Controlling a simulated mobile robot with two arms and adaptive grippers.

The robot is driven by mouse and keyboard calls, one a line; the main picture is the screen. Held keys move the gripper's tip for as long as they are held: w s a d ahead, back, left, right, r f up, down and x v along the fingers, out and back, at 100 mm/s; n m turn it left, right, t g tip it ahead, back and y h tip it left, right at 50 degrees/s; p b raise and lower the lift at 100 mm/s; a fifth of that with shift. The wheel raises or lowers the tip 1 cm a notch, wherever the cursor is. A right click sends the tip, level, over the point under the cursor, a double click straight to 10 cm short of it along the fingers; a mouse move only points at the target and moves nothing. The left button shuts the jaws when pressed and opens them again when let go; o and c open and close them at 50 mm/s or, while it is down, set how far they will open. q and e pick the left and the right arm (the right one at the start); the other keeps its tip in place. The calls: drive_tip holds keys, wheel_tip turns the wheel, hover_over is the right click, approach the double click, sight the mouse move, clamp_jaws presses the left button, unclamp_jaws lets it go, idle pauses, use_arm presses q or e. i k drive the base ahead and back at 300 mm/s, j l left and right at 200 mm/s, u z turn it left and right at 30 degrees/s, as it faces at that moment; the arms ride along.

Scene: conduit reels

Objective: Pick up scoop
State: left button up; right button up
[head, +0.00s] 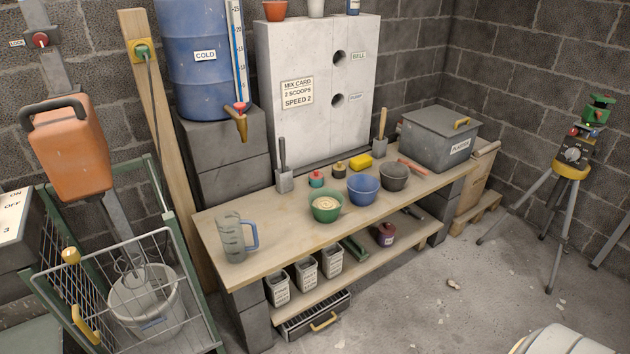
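I cannot make out a clear scoop in the head view. A dark handle (283,153) stands upright in a small grey holder (285,183) at the bench's back. A wooden handle (382,124) stands in a second grey holder (379,147) farther right. What their lower ends are is hidden. A thin red tool (412,166) lies near the grey lidded plaster bin (425,143); its kind is unclear. The bin's lid is shut, so its inside is hidden. Neither of my grippers is in view.
The wooden bench (285,233) carries a clear jug (233,238), green bowl (325,206), blue bowl (363,189), dark bowl (394,178) and yellow sponge (361,161). A caged mixer (150,300) stands left, a tripod (570,185) right. Concrete floor before the bench is mostly clear.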

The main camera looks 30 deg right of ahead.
sight(411, 164)
drive_tip(key=z, duration=1.3)
